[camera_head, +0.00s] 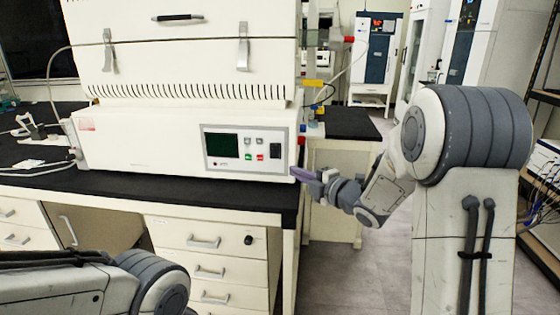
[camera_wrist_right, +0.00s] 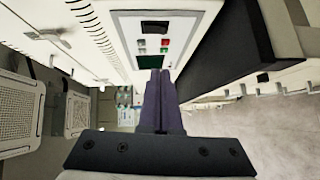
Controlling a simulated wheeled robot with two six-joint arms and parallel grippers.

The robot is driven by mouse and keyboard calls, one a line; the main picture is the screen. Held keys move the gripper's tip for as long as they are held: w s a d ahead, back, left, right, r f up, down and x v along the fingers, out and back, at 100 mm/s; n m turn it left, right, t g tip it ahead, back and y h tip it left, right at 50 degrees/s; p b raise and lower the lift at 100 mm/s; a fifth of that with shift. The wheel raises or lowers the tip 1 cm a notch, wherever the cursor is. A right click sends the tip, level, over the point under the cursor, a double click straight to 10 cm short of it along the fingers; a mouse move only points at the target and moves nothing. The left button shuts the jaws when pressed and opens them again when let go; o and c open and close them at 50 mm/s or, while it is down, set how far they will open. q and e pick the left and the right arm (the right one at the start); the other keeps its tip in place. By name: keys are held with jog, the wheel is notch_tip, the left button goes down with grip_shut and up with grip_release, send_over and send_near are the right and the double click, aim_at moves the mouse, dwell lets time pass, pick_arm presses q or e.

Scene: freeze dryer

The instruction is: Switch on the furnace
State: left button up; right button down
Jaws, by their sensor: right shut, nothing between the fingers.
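The furnace (camera_head: 180,145) is a large white box on the black bench top. Its front has a grey control panel (camera_head: 246,148) with a dark green screen (camera_head: 222,144), small coloured buttons (camera_head: 255,150) and a black switch (camera_head: 275,151). My right gripper (camera_head: 293,171) is shut and empty, at the lower right corner of the furnace front, right of the panel. In the right wrist view, its purple fingers (camera_wrist_right: 158,75) point toward the panel (camera_wrist_right: 125,28), with the black switch (camera_wrist_right: 154,27) beyond the fingertips. I cannot tell whether the fingertips touch anything. My left gripper is out of view.
The black bench top (camera_head: 150,190) has a front edge just below the furnace, with white drawers (camera_head: 205,242) under it. A second dark-topped bench (camera_head: 345,124) stands behind my right arm. Open floor (camera_head: 345,275) lies right of the bench.

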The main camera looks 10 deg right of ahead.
send_near(272, 156)
jog(key=w+a, duration=0.2)
jog(key=a, duration=0.2)
jog(key=w, duration=0.1)
jog(key=w+d, duration=0.1)
jog(key=w, duration=0.1)
jog(key=shift+w+d+f+p, duration=0.15)
jog(key=shift+d+f+p, duration=0.1)
jog(key=shift+p, duration=0.05)
